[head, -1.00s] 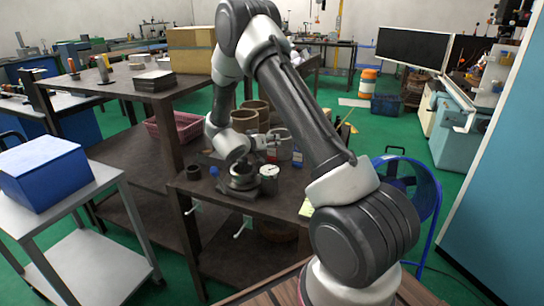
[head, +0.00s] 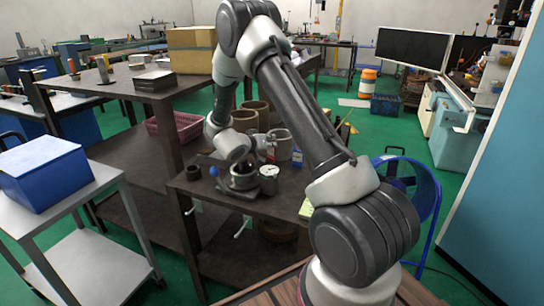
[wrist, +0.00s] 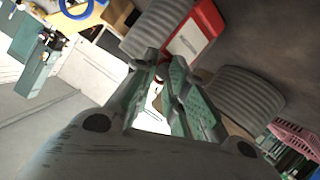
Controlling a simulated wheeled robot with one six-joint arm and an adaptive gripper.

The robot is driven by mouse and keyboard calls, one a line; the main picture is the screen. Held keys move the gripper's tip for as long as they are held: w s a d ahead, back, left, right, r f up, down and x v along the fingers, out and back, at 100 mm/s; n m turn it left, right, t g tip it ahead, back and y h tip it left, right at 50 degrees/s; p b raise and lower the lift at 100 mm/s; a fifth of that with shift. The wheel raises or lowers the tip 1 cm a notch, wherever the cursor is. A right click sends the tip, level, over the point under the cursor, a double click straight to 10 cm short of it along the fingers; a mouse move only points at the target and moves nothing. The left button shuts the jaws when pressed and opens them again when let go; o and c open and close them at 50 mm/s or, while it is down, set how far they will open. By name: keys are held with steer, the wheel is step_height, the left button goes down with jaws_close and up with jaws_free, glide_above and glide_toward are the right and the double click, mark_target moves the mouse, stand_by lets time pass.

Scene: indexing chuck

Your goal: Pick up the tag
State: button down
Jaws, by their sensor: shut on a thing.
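The tag (wrist: 194,36), a red piece with a white lettered face, shows in the wrist view just beyond my fingertips. My gripper (wrist: 162,72) is shut, and the tag's near end meets the fingertips, though the contact itself is partly hidden. In the head view my gripper (head: 264,146) is above the back of the dark bench, behind the chuck, largely hidden by my wrist. The tag is too small there to make out clearly. The chuck (head: 243,180) sits on the bench below my wrist.
A dial gauge (head: 268,178) stands right of the chuck, and a dark ring (head: 193,173) lies to its left. Brown cylinders (head: 244,120) and a grey one (head: 281,146) stand close behind my gripper. A yellow note (head: 307,208) lies at the bench's right edge.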

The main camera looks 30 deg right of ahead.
steer(key=shift+f, duration=0.15)
step_height(320, 180, up, 18)
stand_by(0.7)
steer(key=shift+c, duration=2.2)
jaws_free()
